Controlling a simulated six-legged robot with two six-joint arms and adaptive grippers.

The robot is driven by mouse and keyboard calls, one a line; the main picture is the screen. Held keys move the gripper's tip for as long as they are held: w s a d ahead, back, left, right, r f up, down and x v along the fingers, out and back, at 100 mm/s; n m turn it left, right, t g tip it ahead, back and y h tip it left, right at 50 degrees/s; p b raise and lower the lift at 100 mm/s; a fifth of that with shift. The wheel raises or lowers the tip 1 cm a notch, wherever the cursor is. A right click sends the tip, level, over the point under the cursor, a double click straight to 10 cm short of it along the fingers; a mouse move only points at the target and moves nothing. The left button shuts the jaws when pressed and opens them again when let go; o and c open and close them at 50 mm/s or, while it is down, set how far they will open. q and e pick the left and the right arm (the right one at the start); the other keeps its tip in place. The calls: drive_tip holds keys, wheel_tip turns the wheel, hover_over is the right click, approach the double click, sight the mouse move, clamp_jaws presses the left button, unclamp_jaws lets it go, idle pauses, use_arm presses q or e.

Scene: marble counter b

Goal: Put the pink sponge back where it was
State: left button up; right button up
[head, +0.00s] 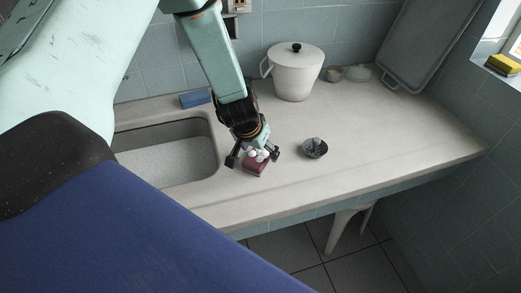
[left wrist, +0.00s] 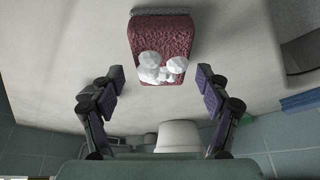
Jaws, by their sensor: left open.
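The pink sponge (head: 257,168), dark pink with white foam lumps on it, lies on the counter just right of the sink. It also shows in the left wrist view (left wrist: 160,32), with a grey strip along its far edge and the foam at the end nearer my gripper. My left gripper (head: 254,157) is open directly over the sponge in the head view. In the left wrist view its two fingers (left wrist: 160,78) are spread wide, with the foamy end of the sponge between and beyond them, apart from both fingers. My right gripper is not in view.
The sink (head: 165,172) is left of the sponge, with a blue block (head: 195,98) behind it. A dark strainer-like dish (head: 315,149) stands to the right. A white lidded pot (head: 294,78) and a leaning grey tray (head: 428,40) are behind. A yellow sponge (head: 503,64) is on the windowsill.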

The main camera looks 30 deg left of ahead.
sight(253, 163)
use_arm(q)
drive_tip(key=p+v, duration=0.5)
drive_tip(key=v, duration=0.4)
drive_tip(key=shift+s+r, duration=0.3)
drive_tip(key=shift+r, duration=0.05)
